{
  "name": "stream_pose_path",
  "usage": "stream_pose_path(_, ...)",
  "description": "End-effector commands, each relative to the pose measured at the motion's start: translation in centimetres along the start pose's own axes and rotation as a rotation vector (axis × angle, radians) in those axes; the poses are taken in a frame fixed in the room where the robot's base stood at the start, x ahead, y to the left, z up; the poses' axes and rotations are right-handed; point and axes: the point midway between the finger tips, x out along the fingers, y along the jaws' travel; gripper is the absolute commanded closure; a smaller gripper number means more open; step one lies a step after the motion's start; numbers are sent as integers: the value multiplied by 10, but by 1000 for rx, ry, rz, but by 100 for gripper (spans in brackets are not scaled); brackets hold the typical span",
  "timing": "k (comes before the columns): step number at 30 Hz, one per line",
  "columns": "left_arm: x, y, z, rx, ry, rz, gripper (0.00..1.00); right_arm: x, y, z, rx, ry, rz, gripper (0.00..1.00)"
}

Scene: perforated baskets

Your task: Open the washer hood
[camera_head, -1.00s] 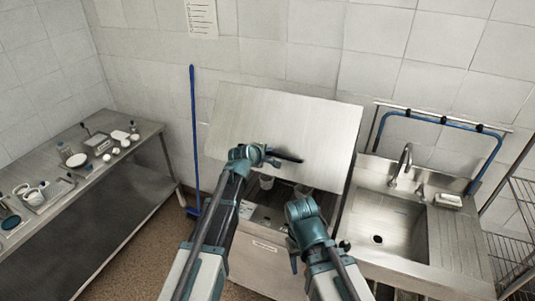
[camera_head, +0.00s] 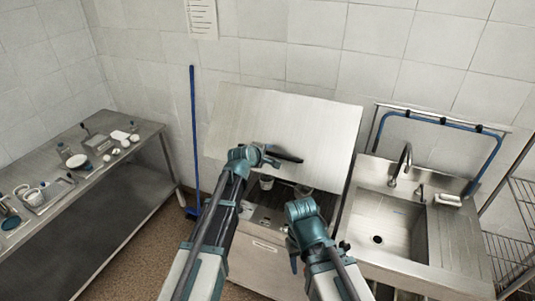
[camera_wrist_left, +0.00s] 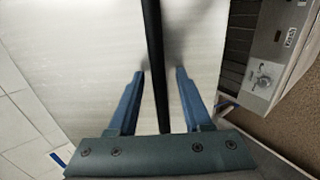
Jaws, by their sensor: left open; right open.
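The washer hood (camera_head: 300,120) is a flat, pale metal panel, raised and tilted above the washer body (camera_head: 266,258). A gap shows between the hood's lower edge and the washer, with cups inside. The hood has a dark bar handle (camera_head: 287,156). My left gripper (camera_head: 272,157) is at the handle. In the left wrist view its blue fingers (camera_wrist_left: 157,75) stand apart, with the black handle (camera_wrist_left: 155,55) running between them and the hood's surface behind. My right gripper (camera_head: 293,258) hangs low in front of the washer, away from the handle; its fingertips are hard to make out.
A sink (camera_head: 385,222) with a faucet adjoins the washer on the right, with a wire rack (camera_head: 510,240) beyond. A steel table (camera_head: 130,165) with dishes stands at left. A blue-handled broom (camera_head: 193,130) leans against the wall. Floor is free between table and washer.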

Motion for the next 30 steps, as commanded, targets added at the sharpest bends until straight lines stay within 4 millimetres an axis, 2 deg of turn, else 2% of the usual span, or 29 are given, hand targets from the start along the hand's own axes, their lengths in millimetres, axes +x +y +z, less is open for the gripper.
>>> stream_pose_path(8, -34, 2, 0, 0, 1, 0, 50, -20, 2, 1, -2, -1, 0, 50)
stream_pose_path(18, -108, 3, 1, -1, 1, -1, 50, -60, 5, 4, 15, -2, -2, 50)
stream_pose_path(21, -125, 2, 0, -1, 1, -1, 50, -69, 6, 5, 22, -3, -3, 50)
stream_pose_path(25, -136, 1, 0, -1, 0, 0, 50, -73, 6, 5, 27, -3, -3, 50)
stream_pose_path(30, -136, 0, 0, 0, 0, 0, 50, -73, 6, 5, 28, -3, -3, 50)
